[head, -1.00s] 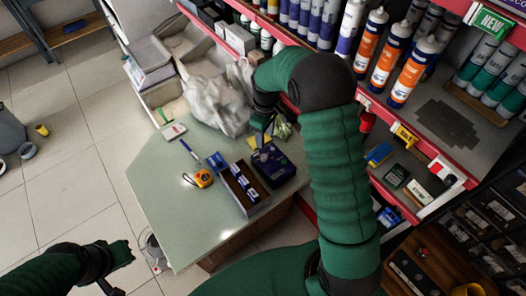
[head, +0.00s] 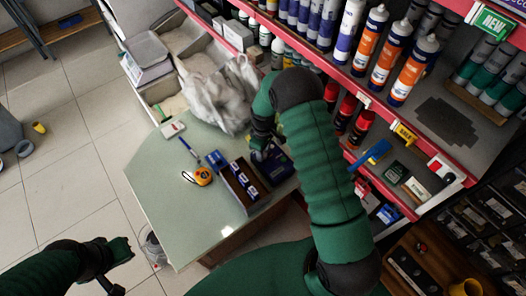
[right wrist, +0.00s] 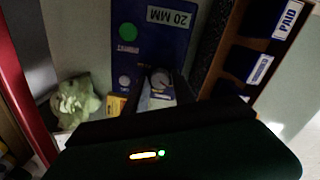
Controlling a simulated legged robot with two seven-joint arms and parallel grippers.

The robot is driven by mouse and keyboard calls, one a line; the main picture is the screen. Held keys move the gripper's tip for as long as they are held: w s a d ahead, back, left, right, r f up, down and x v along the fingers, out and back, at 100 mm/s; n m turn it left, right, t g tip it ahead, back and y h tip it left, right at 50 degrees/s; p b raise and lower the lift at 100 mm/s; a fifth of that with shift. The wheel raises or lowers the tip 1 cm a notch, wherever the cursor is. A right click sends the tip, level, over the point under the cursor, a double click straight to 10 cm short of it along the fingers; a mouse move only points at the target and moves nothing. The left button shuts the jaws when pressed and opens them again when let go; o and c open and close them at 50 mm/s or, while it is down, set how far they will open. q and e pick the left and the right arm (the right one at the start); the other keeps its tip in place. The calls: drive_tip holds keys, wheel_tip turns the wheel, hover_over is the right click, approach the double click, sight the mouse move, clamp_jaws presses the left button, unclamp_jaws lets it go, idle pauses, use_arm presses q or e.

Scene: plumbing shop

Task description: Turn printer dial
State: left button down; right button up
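The printer (head: 280,167) is a small dark blue box on the counter.
An organizer box (head: 239,186) with blue-labelled slots stands left of the printer. A plastic bag (head: 218,95) lies behind. Shelves with a red edge (head: 395,115) and cartridges stand to the right.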

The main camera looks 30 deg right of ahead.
clamp_jaws()
drive_tip(key=shift+m, duration=0.3)
drive_tip(key=m, duration=1)
drive_tip(key=shift+r+m, duration=0.1)
drive_tip(key=shift+m, duration=0.3)
drive_tip(key=m, duration=0.6)
drive_tip(key=shift+p, duration=0.3)
drive_tip(key=m, duration=0.6)
drive_tip(key=shift+p, duration=0.4)
drive_tip(key=shift+m, duration=0.3)
